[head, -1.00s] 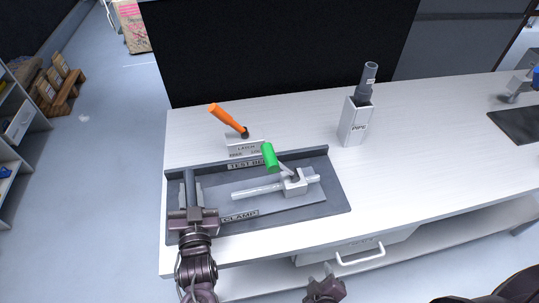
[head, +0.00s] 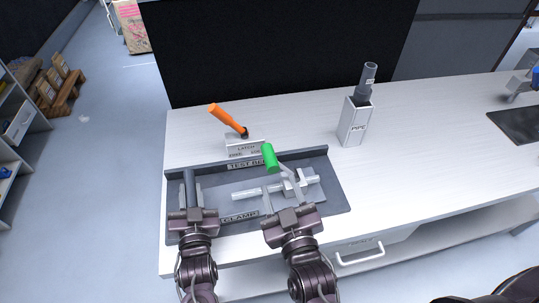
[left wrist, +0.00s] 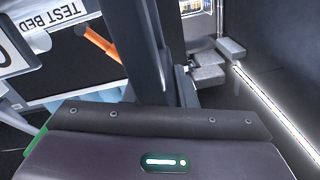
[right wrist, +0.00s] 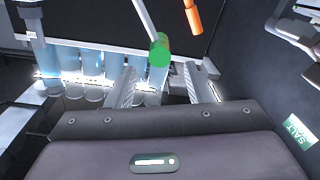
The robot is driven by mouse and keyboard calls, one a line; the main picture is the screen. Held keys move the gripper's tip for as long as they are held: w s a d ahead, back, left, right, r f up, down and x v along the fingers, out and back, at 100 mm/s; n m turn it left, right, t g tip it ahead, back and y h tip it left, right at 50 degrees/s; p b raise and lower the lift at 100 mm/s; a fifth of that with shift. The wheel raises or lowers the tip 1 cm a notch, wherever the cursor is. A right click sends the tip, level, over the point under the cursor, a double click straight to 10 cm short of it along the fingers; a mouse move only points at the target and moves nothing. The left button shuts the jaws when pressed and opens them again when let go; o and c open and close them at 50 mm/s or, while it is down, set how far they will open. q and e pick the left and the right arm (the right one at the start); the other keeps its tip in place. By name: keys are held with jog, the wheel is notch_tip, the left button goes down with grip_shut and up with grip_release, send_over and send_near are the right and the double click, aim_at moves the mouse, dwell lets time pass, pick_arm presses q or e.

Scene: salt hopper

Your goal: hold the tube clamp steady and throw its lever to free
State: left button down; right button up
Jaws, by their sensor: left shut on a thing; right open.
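The tube clamp (head: 312,181) is a silver piece with a rod, lying in the grey tray. Its lever has a green grip (head: 269,157), tilted up to the left; the grip also shows in the right wrist view (right wrist: 159,50). My left gripper (head: 193,192) is at the tray's left end, apart from the clamp, shut on a dark grey bar (head: 188,177). The bar also shows in the left wrist view (left wrist: 135,45). My right gripper (head: 287,195) is open above the tray's front, near the clamp. In its wrist view the green grip appears beyond and between the fingers.
The tray (head: 334,193) carries TEST BED and CLAMP labels. Behind it stands a latch block (head: 243,148) with an orange lever (head: 226,117). A white holder marked PIPE (head: 353,125) with a grey pipe stands to the right.

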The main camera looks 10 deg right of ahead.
aim_at(270, 157)
jog(key=w, duration=1)
jog(key=shift+w+a, duration=0.1)
jog(key=shift+a, duration=0.1)
grip_shut()
